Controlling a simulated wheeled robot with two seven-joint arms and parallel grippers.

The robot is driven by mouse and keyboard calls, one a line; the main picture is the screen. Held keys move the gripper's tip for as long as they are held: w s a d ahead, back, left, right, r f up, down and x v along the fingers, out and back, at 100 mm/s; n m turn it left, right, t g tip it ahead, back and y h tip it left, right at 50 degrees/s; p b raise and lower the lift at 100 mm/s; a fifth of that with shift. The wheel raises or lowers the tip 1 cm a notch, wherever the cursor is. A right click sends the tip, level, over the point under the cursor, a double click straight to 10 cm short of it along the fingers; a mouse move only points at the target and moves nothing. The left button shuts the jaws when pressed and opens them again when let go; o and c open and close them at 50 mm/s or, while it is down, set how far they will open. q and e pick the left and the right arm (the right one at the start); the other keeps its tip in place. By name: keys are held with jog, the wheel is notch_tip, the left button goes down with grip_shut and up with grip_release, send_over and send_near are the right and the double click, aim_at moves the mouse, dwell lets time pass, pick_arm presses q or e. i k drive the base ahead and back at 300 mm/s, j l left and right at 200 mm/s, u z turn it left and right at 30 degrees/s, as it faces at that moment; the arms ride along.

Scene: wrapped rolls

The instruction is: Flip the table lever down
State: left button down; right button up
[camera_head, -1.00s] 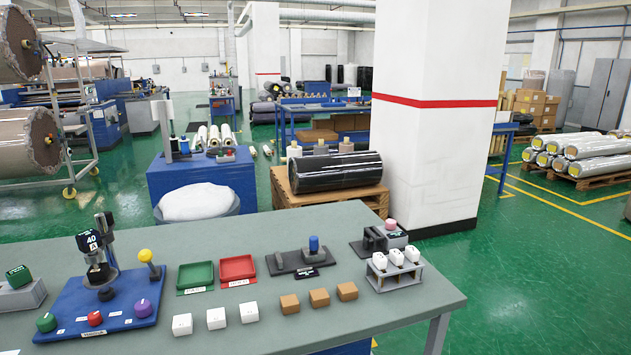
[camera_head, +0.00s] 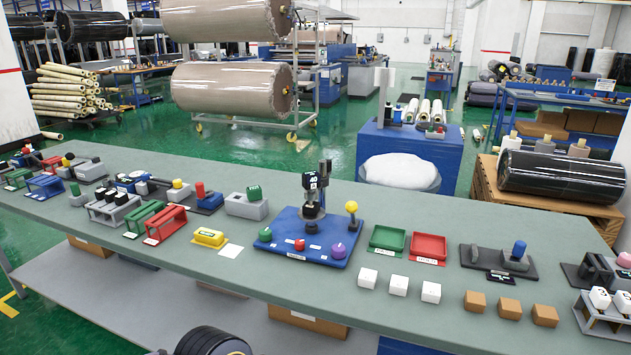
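A grey-green table (camera_head: 400,245) runs across the view. A blue panel (camera_head: 275,240) on it carries a dark device, red, green and purple knobs, and an upright lever with a yellow ball (camera_head: 351,207) at its right end. Farther right, a black base (camera_head: 475,256) holds an upright blue-capped piece (camera_head: 519,249). I cannot tell which of these is the table lever. Neither of my grippers is in view.
White cubes (camera_head: 398,285) and brown cubes (camera_head: 507,308) line the front edge. Green (camera_head: 387,239) and red (camera_head: 428,247) trays lie behind them. Racks and small blocks fill the left end. A dark rounded part, probably mine, shows at the bottom left.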

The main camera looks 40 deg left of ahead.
aim_at(351, 207)
jog(key=i+j+u, duration=0.1)
jog(key=i+j, duration=0.8)
